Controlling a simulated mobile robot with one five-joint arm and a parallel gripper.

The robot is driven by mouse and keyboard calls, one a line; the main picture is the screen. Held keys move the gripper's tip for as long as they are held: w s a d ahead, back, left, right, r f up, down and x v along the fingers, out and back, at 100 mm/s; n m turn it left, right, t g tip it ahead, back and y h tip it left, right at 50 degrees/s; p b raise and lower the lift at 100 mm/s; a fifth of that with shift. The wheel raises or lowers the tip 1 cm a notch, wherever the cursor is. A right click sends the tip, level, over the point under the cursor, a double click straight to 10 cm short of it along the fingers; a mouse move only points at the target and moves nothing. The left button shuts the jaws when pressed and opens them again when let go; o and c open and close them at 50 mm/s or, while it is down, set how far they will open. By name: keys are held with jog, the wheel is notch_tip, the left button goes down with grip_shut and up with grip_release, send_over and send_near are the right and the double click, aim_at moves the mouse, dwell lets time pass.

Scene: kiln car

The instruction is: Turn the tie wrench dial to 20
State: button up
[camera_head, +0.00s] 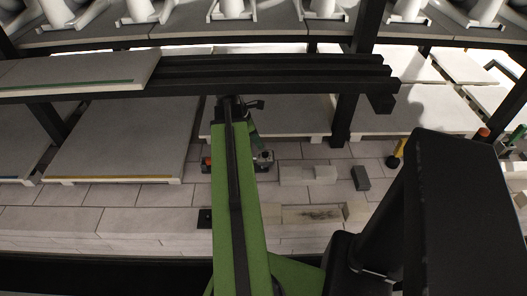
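My green arm runs up the middle of the picture, and its far end with my gripper (252,104) shows as a small dark shape just below the black beams. It is too small and dark to tell whether its fingers are open or shut. I cannot make out the tie wrench or a dial reading for certain. A small grey and black device (263,160) with a green part above it sits on the brick deck just right of the arm, below the gripper. An orange-red piece (206,163) shows left of the arm, and the arm hides what lies between.
Long black beams (270,72) cross above the deck, with a pale slab (85,72) on their left part. Black posts stand behind. Pale bricks (308,174), a dark grey block (361,178) and a yellow-ended tool (394,160) lie right. The left deck (120,195) is clear.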

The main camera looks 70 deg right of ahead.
aim_at(264, 153)
jog(key=b+x, duration=0.7)
jog(key=shift+f, duration=0.35)
jog(key=shift+r, duration=0.15)
jog(key=shift+c, duration=0.4)
grip_shut()
